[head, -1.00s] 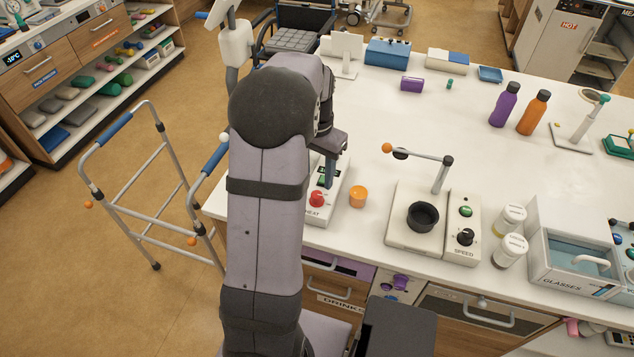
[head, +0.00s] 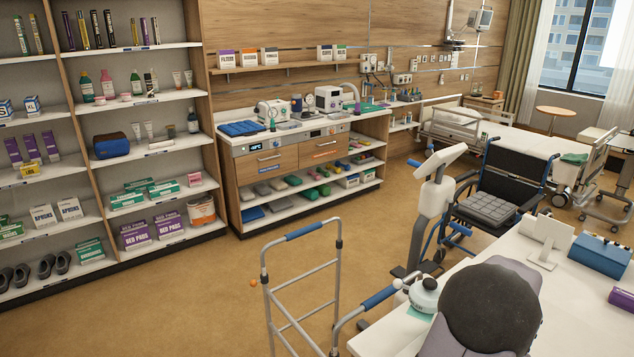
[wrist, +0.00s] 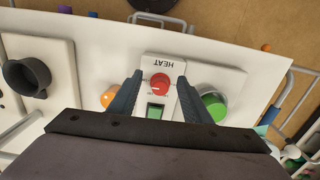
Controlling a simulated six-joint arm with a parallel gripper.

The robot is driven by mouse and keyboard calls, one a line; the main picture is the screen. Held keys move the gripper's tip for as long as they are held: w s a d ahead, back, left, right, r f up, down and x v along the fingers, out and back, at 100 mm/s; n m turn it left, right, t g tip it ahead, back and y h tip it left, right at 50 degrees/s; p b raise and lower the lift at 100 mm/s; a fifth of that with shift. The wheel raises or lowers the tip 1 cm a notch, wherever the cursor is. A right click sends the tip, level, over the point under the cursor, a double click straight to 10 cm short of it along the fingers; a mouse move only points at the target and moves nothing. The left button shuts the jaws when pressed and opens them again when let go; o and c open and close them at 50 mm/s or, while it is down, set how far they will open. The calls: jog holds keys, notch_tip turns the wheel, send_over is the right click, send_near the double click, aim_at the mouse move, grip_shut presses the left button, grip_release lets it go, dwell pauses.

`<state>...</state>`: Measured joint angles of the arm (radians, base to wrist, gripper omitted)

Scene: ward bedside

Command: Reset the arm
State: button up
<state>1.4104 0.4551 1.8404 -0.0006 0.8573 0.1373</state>
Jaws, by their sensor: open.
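In the head view my gripper is out of frame. Only a rounded part of my arm shows at the lower right, over the white table (head: 388,322).
An orange cylinder (wrist: 107,97) is partly behind the left finger, and a round green-topped item (wrist: 213,104) is beside the right finger. A black cup holder (wrist: 27,76) stands at left. A walking frame (head: 305,232) and wheelchair (head: 498,190) stand by the table.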

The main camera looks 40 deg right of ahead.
jog(key=w+a+n, duration=0.5)
jog(key=a+n, duration=0.1)
jog(key=a, duration=0.7)
jog(key=w+a+r+n, duration=0.1)
jog(key=w+a+n, duration=0.4)
jog(key=a, duration=0.9)
jog(key=w+a+n, duration=0.5)
jog(key=a+n, duration=0.1)
jog(key=a, duration=0.7)
jog(key=shift+w+a+r+n, duration=0.2)
jog(key=shift+w+r+n, duration=0.05)
jog(key=shift+r+n, duration=0.15)
